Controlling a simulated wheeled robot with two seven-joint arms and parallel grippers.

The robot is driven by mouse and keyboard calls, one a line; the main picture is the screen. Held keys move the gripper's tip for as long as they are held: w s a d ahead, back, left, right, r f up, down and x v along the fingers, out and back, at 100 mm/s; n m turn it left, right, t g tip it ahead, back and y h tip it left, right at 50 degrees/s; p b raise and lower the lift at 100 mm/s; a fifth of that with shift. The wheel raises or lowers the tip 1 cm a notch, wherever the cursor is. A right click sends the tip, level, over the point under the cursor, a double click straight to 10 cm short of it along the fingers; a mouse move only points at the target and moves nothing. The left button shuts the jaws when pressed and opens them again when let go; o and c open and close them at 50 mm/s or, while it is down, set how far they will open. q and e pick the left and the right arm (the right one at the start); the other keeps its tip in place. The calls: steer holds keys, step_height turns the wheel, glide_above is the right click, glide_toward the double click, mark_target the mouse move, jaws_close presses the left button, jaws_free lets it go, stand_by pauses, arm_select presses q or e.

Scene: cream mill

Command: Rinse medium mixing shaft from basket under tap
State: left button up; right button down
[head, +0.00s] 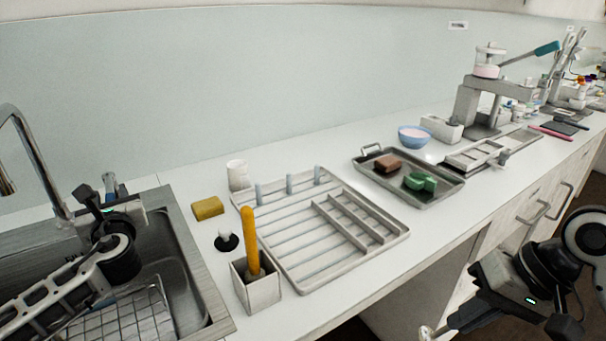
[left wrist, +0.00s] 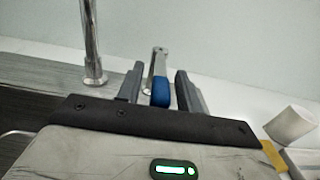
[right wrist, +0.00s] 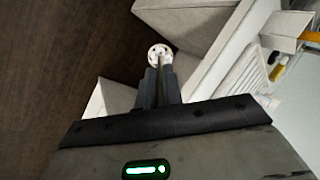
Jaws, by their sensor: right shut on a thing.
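My right gripper (right wrist: 158,85) is shut on a mixing shaft, whose pale round end with small holes (right wrist: 159,54) sticks out past the fingertips. In the head view this gripper (head: 466,318) is low at the right, in front of the counter; a pale end shows at the bottom edge. My left gripper (left wrist: 160,85) is open, with a metal lever with a blue part (left wrist: 160,92) between its fingers; contact is unclear. In the head view it (head: 100,188) is over the sink (head: 192,285), near the tap (head: 40,165). A wire basket (head: 122,318) sits in the sink, partly hidden by my left arm.
Right of the sink stand a yellow sponge (head: 208,208), a white cup (head: 238,175), a holder (head: 260,292) with a yellow-handled tool and a slatted drying rack (head: 290,240). A metal tray (head: 440,198) with brown and green blocks lies further right. Drawer handles (head: 533,212) protrude from the counter front.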

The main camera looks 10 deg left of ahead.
arm_select(q)
steer(key=shift+w+a, duration=0.4)
steer(key=shift+w, duration=0.05)
arm_select(e)
steer(key=shift+f, duration=0.3)
